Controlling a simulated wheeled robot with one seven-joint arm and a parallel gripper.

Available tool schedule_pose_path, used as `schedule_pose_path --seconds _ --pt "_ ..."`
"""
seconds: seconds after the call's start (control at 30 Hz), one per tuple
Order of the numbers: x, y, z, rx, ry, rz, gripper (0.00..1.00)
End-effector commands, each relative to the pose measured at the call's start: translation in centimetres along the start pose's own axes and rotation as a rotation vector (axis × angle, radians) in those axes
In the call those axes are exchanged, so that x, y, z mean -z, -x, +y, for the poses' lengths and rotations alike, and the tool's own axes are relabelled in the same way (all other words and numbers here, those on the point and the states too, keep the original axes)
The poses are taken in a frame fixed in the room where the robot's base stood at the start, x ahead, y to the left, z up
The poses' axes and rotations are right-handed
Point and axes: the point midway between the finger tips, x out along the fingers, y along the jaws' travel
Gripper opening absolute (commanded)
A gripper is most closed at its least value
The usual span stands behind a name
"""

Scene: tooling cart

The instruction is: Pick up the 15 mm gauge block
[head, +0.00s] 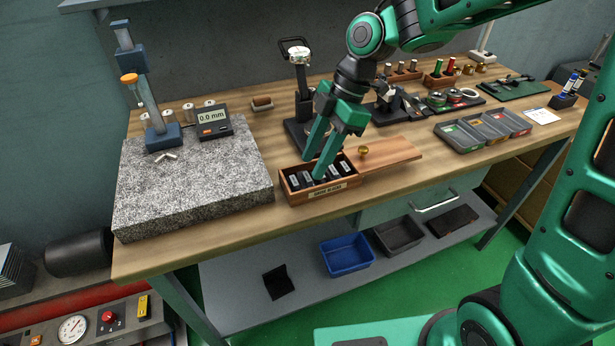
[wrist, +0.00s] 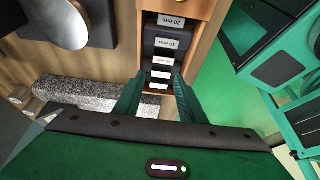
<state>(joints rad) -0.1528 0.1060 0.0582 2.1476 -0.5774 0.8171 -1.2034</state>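An open wooden box (head: 291,187) stands near the front edge of the bench. Several dark gauge blocks with white labels sit in a row inside it. In the wrist view, the nearest-to-top block (wrist: 171,21) reads 30 mm. The smaller labels are hard to read, so I cannot tell which block is the 15 mm one. My gripper (head: 314,167) points down over the box. Its fingers are apart, on either side of the thinner blocks (wrist: 160,74) in the wrist view, with nothing clearly held. A finger hides part of the row in the head view.
A wooden lid with a brass knob (head: 363,150) lies right of the box. A granite plate (head: 190,190) with a digital gauge (head: 212,120) is to the left. A dial gauge stand (head: 299,90) rises behind. Sorting trays (head: 484,130) stand farther right.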

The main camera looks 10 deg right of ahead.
Motion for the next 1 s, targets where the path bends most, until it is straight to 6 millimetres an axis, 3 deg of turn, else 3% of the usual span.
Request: schedule_pose_path --seconds 0.2,0.47,0.5,0.63,1.0 --pt "0.1 -2.6 -0.1 0.002 -0.001 0.001 0.37" --pt "0.1 -2.9 -0.1 0.0 -0.001 0.0 0.37" --pt "0.1 -2.9 -0.1 0.0 -0.001 0.0 0.34" --pt "0.1 -2.9 -0.1 0.0 -0.001 0.0 0.04" --pt "0.2 -2.4 0.0 -0.001 0.0 0.0 0.04"
